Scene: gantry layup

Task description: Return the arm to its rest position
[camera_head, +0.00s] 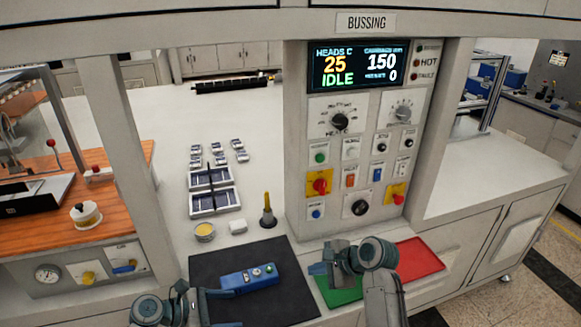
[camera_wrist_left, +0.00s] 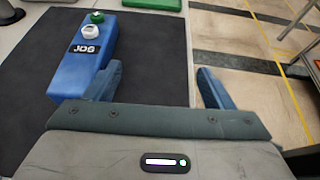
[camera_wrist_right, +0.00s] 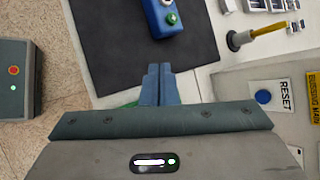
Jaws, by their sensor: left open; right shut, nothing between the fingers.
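My left gripper (camera_head: 226,293) is low at the front of the black mat (camera_head: 215,262), beside the blue JOG box (camera_head: 250,278). In the left wrist view its fingers (camera_wrist_left: 158,85) are apart with nothing between them. The left finger overlaps the near end of the JOG box (camera_wrist_left: 85,60) in the picture; I cannot tell whether they touch. My right gripper (camera_head: 314,268) is over the back of the green mat (camera_head: 345,291), right of the black mat. In the right wrist view its fingers (camera_wrist_right: 158,84) are together and empty.
The control panel (camera_head: 358,150) stands behind my right gripper. A red mat (camera_head: 420,258) lies to the right. Solar-cell trays (camera_head: 213,202) lie farther back.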

